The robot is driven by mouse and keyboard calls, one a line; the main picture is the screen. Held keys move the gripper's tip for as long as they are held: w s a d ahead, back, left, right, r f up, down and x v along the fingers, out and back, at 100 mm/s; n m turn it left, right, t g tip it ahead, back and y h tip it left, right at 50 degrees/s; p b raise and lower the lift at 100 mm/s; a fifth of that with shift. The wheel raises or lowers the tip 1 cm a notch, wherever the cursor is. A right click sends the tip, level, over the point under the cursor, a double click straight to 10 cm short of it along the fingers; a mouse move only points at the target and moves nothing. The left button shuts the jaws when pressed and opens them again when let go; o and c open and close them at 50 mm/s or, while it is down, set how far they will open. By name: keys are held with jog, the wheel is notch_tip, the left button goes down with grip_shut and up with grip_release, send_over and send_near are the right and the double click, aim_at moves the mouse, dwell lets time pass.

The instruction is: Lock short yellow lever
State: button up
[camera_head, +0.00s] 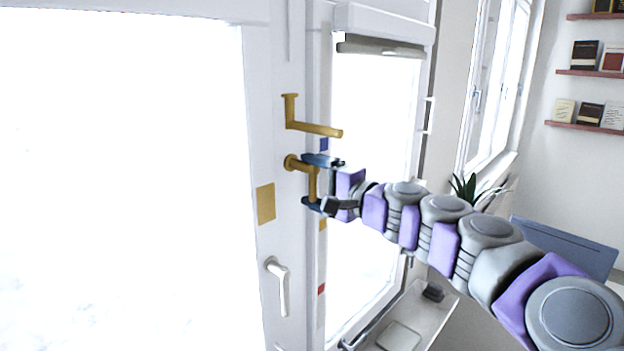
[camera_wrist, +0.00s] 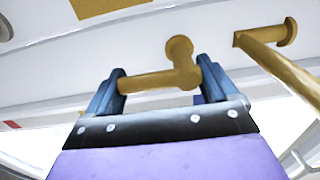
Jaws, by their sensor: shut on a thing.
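The short yellow lever (camera_head: 312,182) is on the white door frame, with its round mount at the upper left and its bar hanging down. My gripper (camera_head: 318,184) is shut on this lever, with one dark finger near its top end and the other near its lower end. In the wrist view, the short lever (camera_wrist: 155,82) spans between the two blue-grey fingers of my gripper (camera_wrist: 162,70). A longer yellow lever (camera_head: 315,128) is just above it, its bar pointing right and slightly down. It also shows at the right of the wrist view (camera_wrist: 275,62).
A white handle (camera_head: 281,288) is lower on the same frame. A yellow plate (camera_head: 265,203) is left of the short lever. A blue marker (camera_head: 324,144) and a red marker (camera_head: 321,289) are on the frame edge. A plant (camera_head: 468,188) and a bench are at the right.

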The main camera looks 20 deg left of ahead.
jog(key=shift+f, duration=0.2)
jog(key=o, duration=0.6)
jog(key=shift+o, duration=0.9)
jog(key=shift+w, duration=0.1)
jog(key=shift+o, duration=0.2)
jog(key=shift+w+d, duration=0.2)
jog(key=shift+s+d+r, duration=0.1)
jog(key=shift+s+d, duration=0.25)
jog(key=shift+d, duration=0.05)
jog(key=b+v, duration=0.2)
jog(key=v, duration=1.4)
jog(key=shift+d, duration=0.25)
jog(key=shift+w, duration=0.15)
